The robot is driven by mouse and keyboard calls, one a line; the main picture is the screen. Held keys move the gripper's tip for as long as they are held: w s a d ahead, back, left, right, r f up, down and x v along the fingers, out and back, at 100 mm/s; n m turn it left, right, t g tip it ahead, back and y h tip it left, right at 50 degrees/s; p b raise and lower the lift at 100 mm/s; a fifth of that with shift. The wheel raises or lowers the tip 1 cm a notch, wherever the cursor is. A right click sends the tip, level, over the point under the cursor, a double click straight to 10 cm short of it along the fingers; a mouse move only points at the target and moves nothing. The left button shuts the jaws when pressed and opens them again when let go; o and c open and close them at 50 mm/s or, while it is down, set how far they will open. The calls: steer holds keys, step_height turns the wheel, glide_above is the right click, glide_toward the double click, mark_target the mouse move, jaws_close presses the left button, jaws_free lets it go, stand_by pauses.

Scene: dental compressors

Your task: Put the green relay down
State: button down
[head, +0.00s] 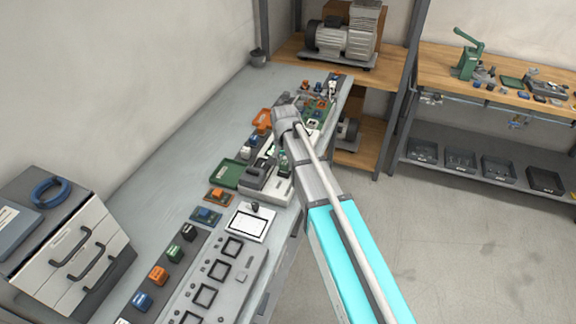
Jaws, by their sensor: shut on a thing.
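My arm reaches from the lower right over the bench, and my gripper (283,150) is at its far end, low over the bench. The gripper is small here and partly hidden by my wrist. It is shut on a small dark green block, which looks like the green relay (283,157). I cannot tell whether the block touches what is under it. Another green block (175,253) sits in a row between an orange block (157,275) and a black block (189,232).
A green tray (228,174) and a grey device (257,181) lie close to my gripper. A white panel with square openings (215,285) is nearer. Drawers (75,248) stand at the left. The bench (170,170) is clear along the wall.

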mark_target(286, 163)
steer(key=shift+f+b, duration=0.25)
steer(key=shift+b, duration=0.05)
steer(key=shift+c, duration=1.7)
jaws_free()
steer(key=shift+r, duration=0.2)
step_height(286, 163, up, 12)
steer(key=p, duration=1.2)
steer(key=shift+p, duration=0.3)
steer(key=shift+r, duration=0.1)
steer(key=s+d+n, duration=0.4)
steer(key=s+d, duration=1.1)
steer(key=s, duration=0.2)
steer(key=shift+s+d, duration=0.2)
steer(key=shift+d, duration=0.1)
